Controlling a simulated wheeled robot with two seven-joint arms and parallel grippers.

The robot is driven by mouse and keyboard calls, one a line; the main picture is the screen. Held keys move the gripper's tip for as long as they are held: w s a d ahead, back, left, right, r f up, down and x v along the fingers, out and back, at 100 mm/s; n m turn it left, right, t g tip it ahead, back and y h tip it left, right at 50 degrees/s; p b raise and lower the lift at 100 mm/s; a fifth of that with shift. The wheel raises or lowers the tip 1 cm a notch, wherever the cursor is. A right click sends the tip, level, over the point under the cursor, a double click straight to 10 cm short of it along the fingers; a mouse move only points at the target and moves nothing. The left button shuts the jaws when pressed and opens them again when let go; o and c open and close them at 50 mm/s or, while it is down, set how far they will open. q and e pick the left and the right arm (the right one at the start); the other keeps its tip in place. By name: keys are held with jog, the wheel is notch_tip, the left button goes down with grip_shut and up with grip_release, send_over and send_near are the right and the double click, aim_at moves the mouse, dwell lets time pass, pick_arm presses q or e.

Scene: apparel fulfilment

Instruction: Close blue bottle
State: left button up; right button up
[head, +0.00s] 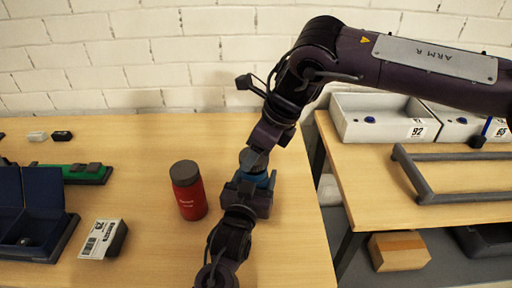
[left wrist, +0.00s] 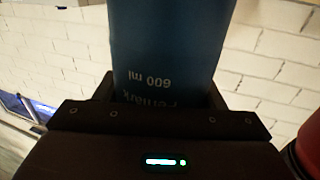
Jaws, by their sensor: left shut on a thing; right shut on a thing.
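The blue bottle (head: 267,180) stands on the table, mostly covered by my arms in the head view. My left gripper (head: 248,197) is shut around its body. In the left wrist view the blue bottle (left wrist: 170,45) fills the jaws, with its "600 ml" print upside down. A dark grey round lid (head: 253,160) is at the bottle's top. My right gripper (head: 262,147) is over the top, shut on the lid. I cannot tell whether the lid is fully seated.
A red bottle (head: 189,196) with a grey lid stands just left of my left gripper. A labelled box (head: 103,240), an open blue case (head: 40,205) and a green tray (head: 84,173) lie further left. White bins (head: 365,133) stand on the right table.

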jog(key=shift+f, duration=0.15)
dwell(0.4)
jog(key=shift+f, duration=0.8)
jog(key=shift+f, duration=0.3)
jog(key=shift+s+f, duration=0.1)
jog(key=shift+f, duration=0.1)
